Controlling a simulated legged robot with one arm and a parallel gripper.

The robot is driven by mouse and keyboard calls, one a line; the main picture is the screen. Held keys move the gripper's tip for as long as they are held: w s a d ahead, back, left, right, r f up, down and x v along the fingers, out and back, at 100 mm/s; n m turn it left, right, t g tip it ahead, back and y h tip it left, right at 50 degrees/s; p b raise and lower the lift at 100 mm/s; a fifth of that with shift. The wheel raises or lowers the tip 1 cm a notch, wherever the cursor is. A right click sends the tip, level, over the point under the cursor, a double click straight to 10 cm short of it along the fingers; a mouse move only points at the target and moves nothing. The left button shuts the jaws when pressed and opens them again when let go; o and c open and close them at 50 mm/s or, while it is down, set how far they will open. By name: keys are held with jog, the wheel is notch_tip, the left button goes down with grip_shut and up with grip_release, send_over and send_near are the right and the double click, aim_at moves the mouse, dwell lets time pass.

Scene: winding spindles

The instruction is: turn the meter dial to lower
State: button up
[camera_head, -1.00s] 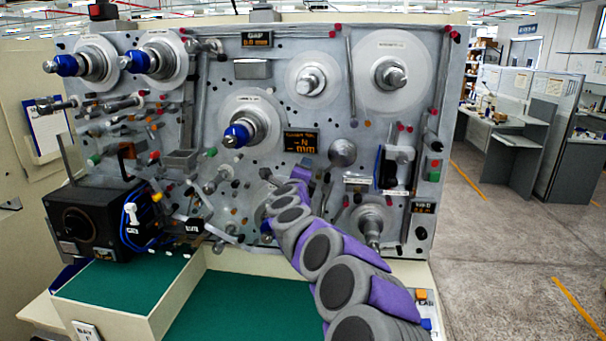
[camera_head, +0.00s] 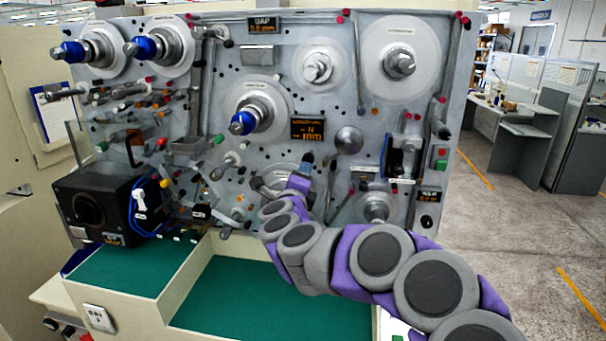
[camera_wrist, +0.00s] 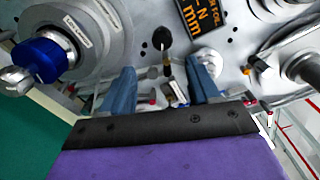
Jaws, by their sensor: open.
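My gripper (camera_head: 302,165) is in front of the lower middle of the grey machine panel, below the dark display with orange "N mm" text (camera_head: 308,128). In the wrist view, my gripper (camera_wrist: 162,82) is open, its two blue fingers apart with no object clearly held. A black round-headed part (camera_wrist: 166,36) on a thin stem shows beyond the fingers, below and left of the display (camera_wrist: 202,18). A round grey knob (camera_head: 349,140) sits right of the display in the head view. I cannot tell which part is the meter dial; my gripper may hide it.
A spindle with a blue collar (camera_head: 243,122) juts out up and left of my gripper. Several rollers and pins stick out around it. A black box (camera_head: 100,208) stands at the left. A green work surface (camera_head: 270,290) lies below the panel.

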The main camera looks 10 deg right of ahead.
jog(key=shift+v, duration=1.1)
